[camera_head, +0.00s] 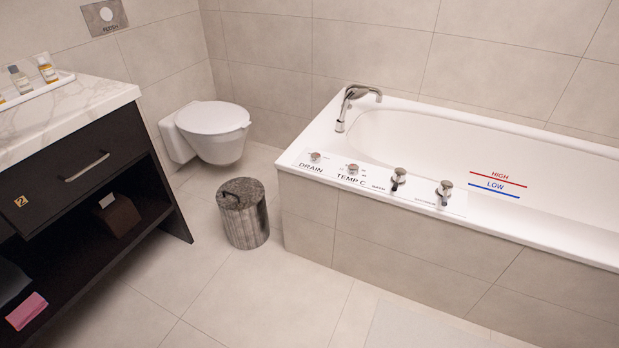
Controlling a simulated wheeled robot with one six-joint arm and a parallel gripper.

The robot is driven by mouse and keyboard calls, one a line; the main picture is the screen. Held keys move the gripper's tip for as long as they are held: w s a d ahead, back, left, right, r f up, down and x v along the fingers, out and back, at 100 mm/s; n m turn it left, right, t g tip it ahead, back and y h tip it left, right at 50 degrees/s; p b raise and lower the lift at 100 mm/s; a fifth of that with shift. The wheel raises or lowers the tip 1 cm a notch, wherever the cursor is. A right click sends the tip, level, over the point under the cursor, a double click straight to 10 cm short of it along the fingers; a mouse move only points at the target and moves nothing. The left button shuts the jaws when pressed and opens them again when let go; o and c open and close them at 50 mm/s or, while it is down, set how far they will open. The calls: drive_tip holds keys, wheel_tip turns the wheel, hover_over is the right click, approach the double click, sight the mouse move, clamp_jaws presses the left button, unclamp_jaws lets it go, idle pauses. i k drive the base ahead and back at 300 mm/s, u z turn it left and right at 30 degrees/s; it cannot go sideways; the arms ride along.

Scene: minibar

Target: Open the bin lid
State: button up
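The bin (247,226) is a small grey metallic cylinder standing upright on the tiled floor, between the vanity and the bathtub. Its round lid (241,192) is dark grey and lies shut on top. A dark curved handle (231,198) shows on the left part of the lid. My gripper is not in this view, so its state and its place relative to the bin do not show.
The bathtub (310,234) stands close to the bin's right. A wall-hung toilet (217,130) with closed lid is behind the bin. The dark vanity (95,152) with marble top stands at left. The floor (236,300) in front of the bin is clear.

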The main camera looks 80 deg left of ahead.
sight(239, 195)
drive_tip(key=u, duration=3)
